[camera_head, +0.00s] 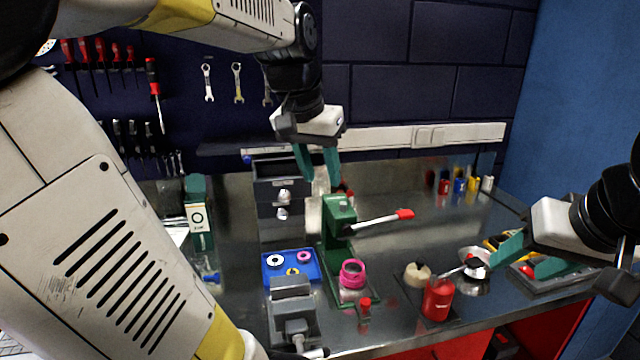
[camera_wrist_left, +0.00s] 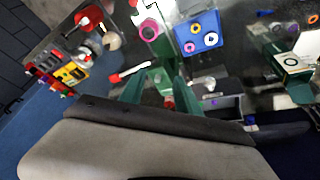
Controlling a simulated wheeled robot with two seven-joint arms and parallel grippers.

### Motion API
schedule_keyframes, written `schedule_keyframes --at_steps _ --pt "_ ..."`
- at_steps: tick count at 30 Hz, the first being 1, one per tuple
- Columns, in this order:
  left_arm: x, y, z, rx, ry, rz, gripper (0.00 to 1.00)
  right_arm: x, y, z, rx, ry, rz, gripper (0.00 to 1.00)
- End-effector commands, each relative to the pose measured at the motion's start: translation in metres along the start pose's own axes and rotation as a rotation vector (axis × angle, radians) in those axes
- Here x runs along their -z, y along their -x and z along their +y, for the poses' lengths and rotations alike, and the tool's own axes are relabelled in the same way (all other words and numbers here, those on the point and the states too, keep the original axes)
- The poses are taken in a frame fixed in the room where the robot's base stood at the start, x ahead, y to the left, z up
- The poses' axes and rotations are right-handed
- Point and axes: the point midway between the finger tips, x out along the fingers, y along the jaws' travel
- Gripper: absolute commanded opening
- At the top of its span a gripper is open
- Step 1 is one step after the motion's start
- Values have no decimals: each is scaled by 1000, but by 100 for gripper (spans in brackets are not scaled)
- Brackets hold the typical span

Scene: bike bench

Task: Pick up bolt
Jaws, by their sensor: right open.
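I cannot clearly pick out a bolt in either view. My left gripper (camera_head: 318,163) hangs fingers-down above the back of the bench, beside the drawer cabinet (camera_head: 277,168) and over the back of the green press (camera_head: 340,225). Its two teal fingers are apart, and I see nothing held between them. In the left wrist view the fingers (camera_wrist_left: 160,88) reach toward the press, and a small red part (camera_wrist_left: 168,103) shows between them. My right gripper (camera_head: 530,258) is open and empty at the right, near a grey tray (camera_head: 555,287).
A blue tray (camera_head: 313,276) with rings lies left of the press. A pink ring part (camera_head: 352,268), a grey vise (camera_head: 292,310) and a red can (camera_head: 437,300) stand near the front. The press's red-tipped lever (camera_head: 385,220) sticks out right. Small coloured bottles (camera_head: 460,186) stand at the back right.

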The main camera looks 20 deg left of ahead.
Motion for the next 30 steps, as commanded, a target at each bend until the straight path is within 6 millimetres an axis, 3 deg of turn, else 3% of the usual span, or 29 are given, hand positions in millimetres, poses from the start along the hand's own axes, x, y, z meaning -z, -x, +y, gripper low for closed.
schedule_keyframes --at_steps 1,6,15,21,30 --pt "17 -2 -13 10 -6 -32 39 0 0 0 0 0 0 52" --pt "62 -8 -58 35 -35 -136 39 0 0 0 0 0 0 52" --pt "114 -40 -145 36 -67 -310 39 0 0 0 0 0 0 52" --pt "124 -56 -180 24 -73 -373 39 0 0 0 0 0 0 52" --pt "116 -78 -188 19 -74 -389 39 0 0 0 0 0 0 52"
